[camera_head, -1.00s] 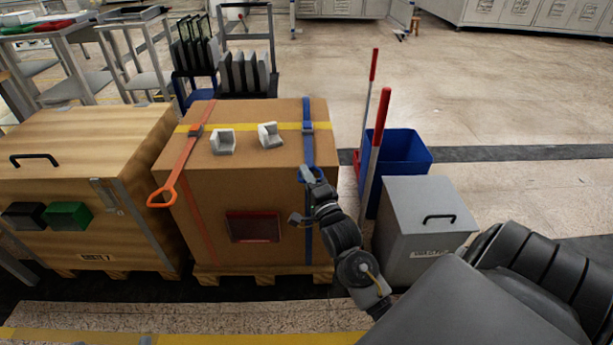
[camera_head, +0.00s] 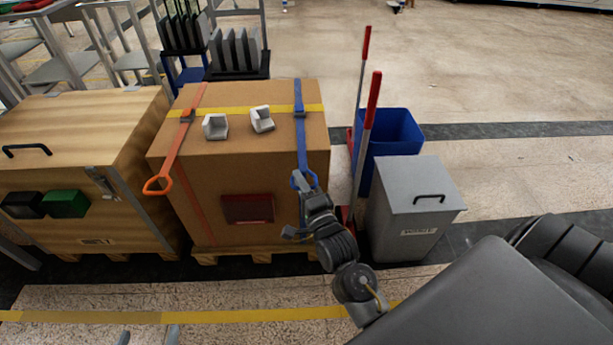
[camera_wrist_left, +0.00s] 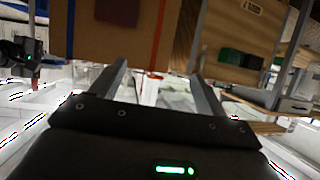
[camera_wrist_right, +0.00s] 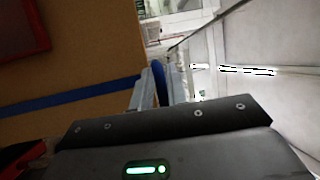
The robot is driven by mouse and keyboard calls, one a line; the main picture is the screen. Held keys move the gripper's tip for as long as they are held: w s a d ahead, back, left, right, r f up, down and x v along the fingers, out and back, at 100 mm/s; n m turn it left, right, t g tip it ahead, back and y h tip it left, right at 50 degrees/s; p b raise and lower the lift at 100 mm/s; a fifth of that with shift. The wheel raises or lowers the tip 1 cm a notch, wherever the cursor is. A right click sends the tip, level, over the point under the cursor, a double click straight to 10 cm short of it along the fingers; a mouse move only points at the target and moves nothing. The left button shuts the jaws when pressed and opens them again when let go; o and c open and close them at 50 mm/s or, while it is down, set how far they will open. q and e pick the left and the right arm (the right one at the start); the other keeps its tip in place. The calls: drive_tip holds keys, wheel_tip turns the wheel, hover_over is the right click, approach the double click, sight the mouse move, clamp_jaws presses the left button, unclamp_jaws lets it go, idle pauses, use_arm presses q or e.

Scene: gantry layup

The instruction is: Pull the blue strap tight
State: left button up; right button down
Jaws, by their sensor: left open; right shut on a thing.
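The blue strap (camera_head: 298,95) runs over the right side of a cardboard box (camera_head: 270,180), through a buckle (camera_head: 299,114) on top. Its looped free end hangs over the front top edge. My right gripper (camera_head: 304,183) is shut on this loop in front of the box; the blue loop (camera_wrist_right: 158,80) shows between its fingers in the right wrist view. The strap's lower run on the front face is mostly hidden by my right arm. My left gripper (camera_head: 147,337) is open and empty at the bottom edge, its fingers (camera_wrist_left: 160,85) spread apart in the left wrist view.
An orange strap (camera_head: 175,150) with a looped end lies on the box's left side. Two white corner pieces (camera_head: 262,119) sit on top. A wooden crate (camera_head: 90,130) stands left; a grey waste bin (camera_head: 415,200) and blue bin (camera_head: 405,135) stand right. Floor in front is clear.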

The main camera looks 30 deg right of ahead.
drive_tip(key=shift+r, duration=0.3)
drive_tip(key=c, duration=1.5)
unclamp_jaws()
drive_tip(key=shift+s+a, duration=0.1)
drive_tip(key=shift+s, duration=0.05)
use_arm(q)
drive_tip(key=shift+s, duration=0.1)
use_arm(e)
drive_tip(key=shift+f, duration=0.1)
use_arm(q)
drive_tip(key=shift+s+a+f+g+y+p, duration=0.15)
drive_tip(key=shift+s+a+f+g+y, duration=0.15)
drive_tip(key=shift+a+f, duration=0.2)
drive_tip(key=shift+s+a+f+g+y+p, duration=0.15)
drive_tip(key=shift+s+a+f+g+y, duration=0.1)
drive_tip(key=shift+a+f+g, duration=0.15)
use_arm(e)
drive_tip(key=v, duration=1)
drive_tip(key=shift+s, duration=0.4)
